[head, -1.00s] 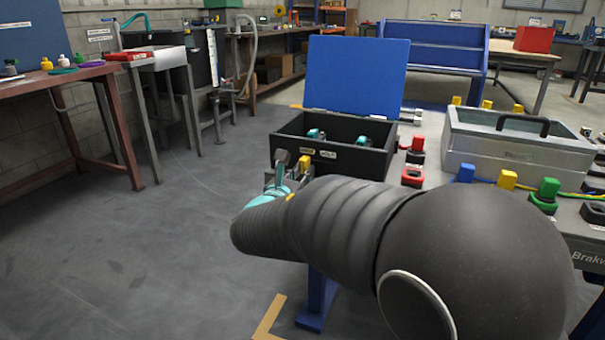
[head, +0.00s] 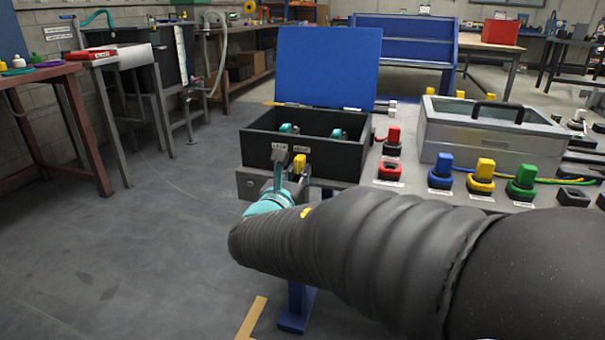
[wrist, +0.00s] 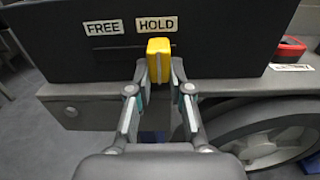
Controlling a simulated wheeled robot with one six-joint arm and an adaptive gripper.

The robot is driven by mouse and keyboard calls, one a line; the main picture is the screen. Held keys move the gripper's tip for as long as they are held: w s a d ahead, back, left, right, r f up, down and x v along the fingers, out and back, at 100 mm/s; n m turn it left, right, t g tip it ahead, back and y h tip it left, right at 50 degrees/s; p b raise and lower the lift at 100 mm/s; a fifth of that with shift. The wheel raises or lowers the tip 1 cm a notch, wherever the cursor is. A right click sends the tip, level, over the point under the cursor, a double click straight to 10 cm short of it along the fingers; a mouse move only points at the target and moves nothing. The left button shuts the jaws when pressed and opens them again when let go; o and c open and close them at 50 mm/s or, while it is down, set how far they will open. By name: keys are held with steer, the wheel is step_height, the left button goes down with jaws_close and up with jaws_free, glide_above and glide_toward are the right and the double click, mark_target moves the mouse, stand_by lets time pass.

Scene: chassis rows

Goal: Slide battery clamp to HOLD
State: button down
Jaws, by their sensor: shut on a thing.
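The battery clamp is a small yellow block (wrist: 158,62) on the front of a black box (head: 225,152). In the wrist view it stands just below the HOLD label (wrist: 157,25), right of the FREE label (wrist: 104,27). My gripper (wrist: 158,78) has one finger on each side of the clamp and is shut on it. In the head view the clamp (head: 300,163) shows beyond my gripper, under the right-hand label. My arm hides part of the bench front.
The box has a raised blue lid (head: 328,67) and teal-topped parts inside. To its right are red connectors (head: 391,141), a grey metal case (head: 490,152) and blue, yellow and green plugs (head: 481,172). Open floor lies to the left.

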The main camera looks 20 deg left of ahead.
steer(key=c, duration=1)
jaws_free()
steer(key=shift+d, duration=0.2)
steer(key=shift+c, duration=0.2)
steer(key=shift+s, duration=0.1)
steer(key=s, duration=1.1)
steer(key=shift+s+d, duration=0.4)
steer(key=shift+d, duration=0.05)
